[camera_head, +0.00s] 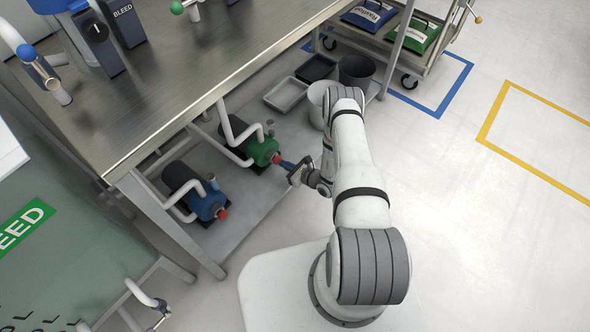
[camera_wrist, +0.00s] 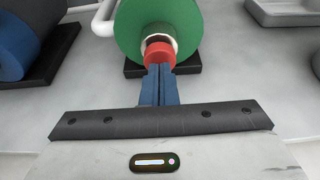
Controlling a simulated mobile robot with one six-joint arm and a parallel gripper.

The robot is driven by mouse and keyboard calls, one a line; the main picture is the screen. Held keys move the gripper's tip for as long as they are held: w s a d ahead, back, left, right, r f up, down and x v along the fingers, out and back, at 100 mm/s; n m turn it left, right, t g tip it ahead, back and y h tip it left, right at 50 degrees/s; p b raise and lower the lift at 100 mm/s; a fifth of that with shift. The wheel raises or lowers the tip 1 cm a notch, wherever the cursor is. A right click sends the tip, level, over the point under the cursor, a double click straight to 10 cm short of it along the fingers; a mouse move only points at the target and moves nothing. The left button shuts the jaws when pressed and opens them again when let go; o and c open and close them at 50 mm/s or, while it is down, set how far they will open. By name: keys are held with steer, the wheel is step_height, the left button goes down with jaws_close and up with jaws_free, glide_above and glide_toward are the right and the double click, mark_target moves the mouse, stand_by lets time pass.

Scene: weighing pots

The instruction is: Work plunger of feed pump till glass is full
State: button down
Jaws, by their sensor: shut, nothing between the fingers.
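A green pump (camera_head: 262,148) with a black rear body lies on the low shelf under the bench. Its red plunger knob (camera_head: 277,158) faces my gripper (camera_head: 288,165). In the wrist view, the green pump (camera_wrist: 140,28) fills the top centre, with its red knob (camera_wrist: 158,53) just ahead of the blue fingertips (camera_wrist: 158,70). My fingers are shut together with nothing between them. Their tips are at the knob's face; I cannot tell whether they touch it. A small upright cylinder (camera_head: 270,127) sits on the green pump; its fill level is too small to read. No label names either pump.
A blue pump (camera_head: 207,203) with a red knob (camera_head: 222,214) lies nearer on the same shelf (camera_head: 250,205). Grey and black trays (camera_head: 286,95), a black bucket (camera_head: 357,69) and a pale bucket stand behind my arm. A bench leg (camera_head: 165,222) bounds the left. The floor at right is clear.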

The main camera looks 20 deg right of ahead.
steer(key=shift+w, duration=0.1)
steer(key=shift+w+a+b, duration=0.5)
steer(key=shift+w+a, duration=0.2)
steer(key=shift+w, duration=0.15)
steer(key=shift+r, duration=0.1)
steer(key=shift+s+d, duration=0.15)
steer(key=shift+d, duration=0.05)
steer(key=f+p+v, duration=0.1)
steer(key=p+v, duration=0.2)
steer(key=v, duration=1)
steer(key=shift+s+d, duration=0.25)
steer(key=shift+s, duration=0.3)
